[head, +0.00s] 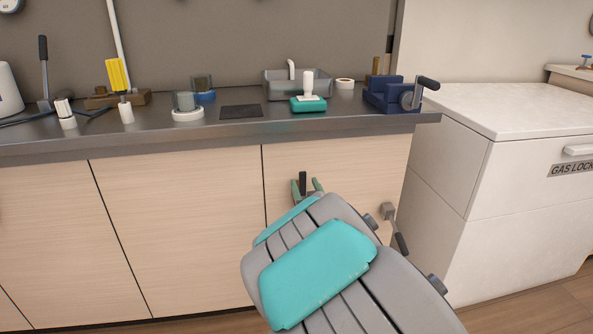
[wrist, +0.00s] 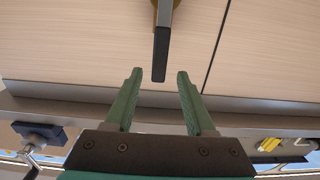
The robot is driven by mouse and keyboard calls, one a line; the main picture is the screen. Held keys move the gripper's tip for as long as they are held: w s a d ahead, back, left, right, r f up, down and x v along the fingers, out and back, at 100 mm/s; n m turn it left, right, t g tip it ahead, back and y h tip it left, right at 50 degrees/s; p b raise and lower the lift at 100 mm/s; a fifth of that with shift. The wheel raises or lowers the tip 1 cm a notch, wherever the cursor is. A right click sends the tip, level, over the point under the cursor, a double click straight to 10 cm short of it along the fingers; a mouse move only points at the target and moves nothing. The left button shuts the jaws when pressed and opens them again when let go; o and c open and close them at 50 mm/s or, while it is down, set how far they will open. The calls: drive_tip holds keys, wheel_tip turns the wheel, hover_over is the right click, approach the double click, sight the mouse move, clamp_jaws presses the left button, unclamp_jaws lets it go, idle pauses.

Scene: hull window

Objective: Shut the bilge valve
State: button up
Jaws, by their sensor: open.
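A lever with a black grip (wrist: 161,50) and a brass-coloured base, which looks like the bilge valve, is on the wood cabinet front. Its grip (head: 303,179) also shows in the head view, pointing up below the counter. My arm hides the lever's lower part in the head view.
A second lever (head: 400,236) with a grey block and dark handle is at the right, beside my arm. The counter (head: 235,130) overhangs the cabinet and carries a blue vise (head: 392,97), a tray (head: 275,86) and tools. A white gas locker (head: 500,110) stands at the right.

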drive_tip(key=shift+p+x, duration=0.5)
drive_tip(key=shift+x, duration=3.1)
clamp_jaws()
